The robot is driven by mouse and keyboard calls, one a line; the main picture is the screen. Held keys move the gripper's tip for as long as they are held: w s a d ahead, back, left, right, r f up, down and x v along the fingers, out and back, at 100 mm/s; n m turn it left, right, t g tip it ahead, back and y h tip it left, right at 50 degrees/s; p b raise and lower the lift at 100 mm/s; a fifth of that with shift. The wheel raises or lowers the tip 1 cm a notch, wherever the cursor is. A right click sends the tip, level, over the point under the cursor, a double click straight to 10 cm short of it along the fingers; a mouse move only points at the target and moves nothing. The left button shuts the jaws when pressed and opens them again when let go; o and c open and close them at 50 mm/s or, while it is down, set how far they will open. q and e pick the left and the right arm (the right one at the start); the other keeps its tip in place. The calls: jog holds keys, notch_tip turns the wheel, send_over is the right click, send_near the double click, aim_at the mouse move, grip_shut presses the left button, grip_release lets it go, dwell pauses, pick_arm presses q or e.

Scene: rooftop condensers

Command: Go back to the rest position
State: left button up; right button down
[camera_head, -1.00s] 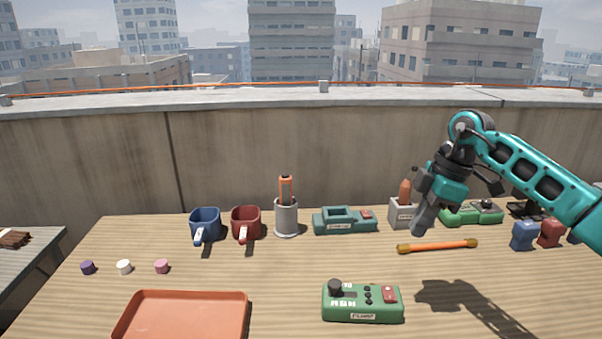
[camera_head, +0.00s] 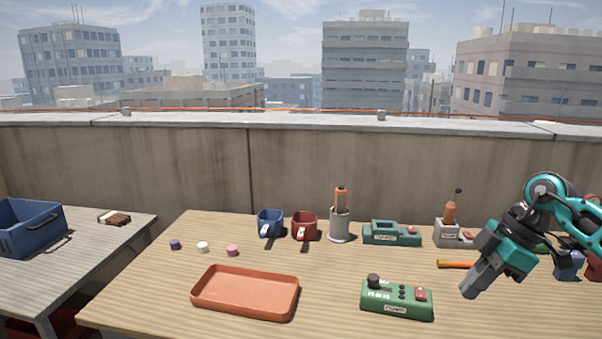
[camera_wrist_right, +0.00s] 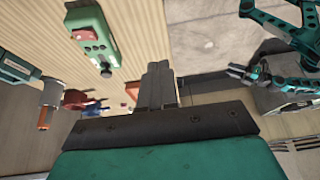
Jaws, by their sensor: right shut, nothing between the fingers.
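My right gripper (camera_head: 479,288) is above the right part of the wooden table (camera_head: 150,300) in the head view. Its fingers are together and hold nothing. They also show closed in the right wrist view (camera_wrist_right: 158,88). The green control box (camera_head: 397,299) with a black knob and red switch stands left of the gripper, apart from it. The orange rod (camera_head: 455,264) lies behind the gripper, its right part hidden by my arm. My left gripper is not in the head view.
An orange tray (camera_head: 245,312) lies at the front. Blue (camera_head: 270,223) and red mugs (camera_head: 305,226), a grey cup (camera_head: 339,225) and a teal device (camera_head: 391,233) stand at the back. A blue crate (camera_head: 30,228) sits on the left table. Blocks at the right are partly hidden.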

jog(key=s+a+f+n+t+y, duration=0.1)
jog(key=a+f+t+y, duration=0.15)
jog(key=a+y, duration=0.65)
jog(key=s+a+f+n+t+y, duration=0.1)
jog(key=a+n+t+y, duration=0.2)
jog(key=a, duration=1.1)
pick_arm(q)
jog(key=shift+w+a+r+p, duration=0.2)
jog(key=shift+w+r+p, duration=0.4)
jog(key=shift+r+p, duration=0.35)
pick_arm(e)
jog(key=s+d+f+m+t+h, duration=0.2)
jog(key=s+d+f+m+h, duration=0.1)
jog(key=s+f+m+h, duration=0.4)
jog(key=s+d+f+m+t+h, duration=0.2)
jog(key=s+f+m+h, duration=0.5)
jog(key=f, duration=0.6)
jog(key=shift+s+d+f+m+h, duration=0.4)
jog(key=shift+d+m, duration=0.2)
jog(key=shift+m, duration=0.6)
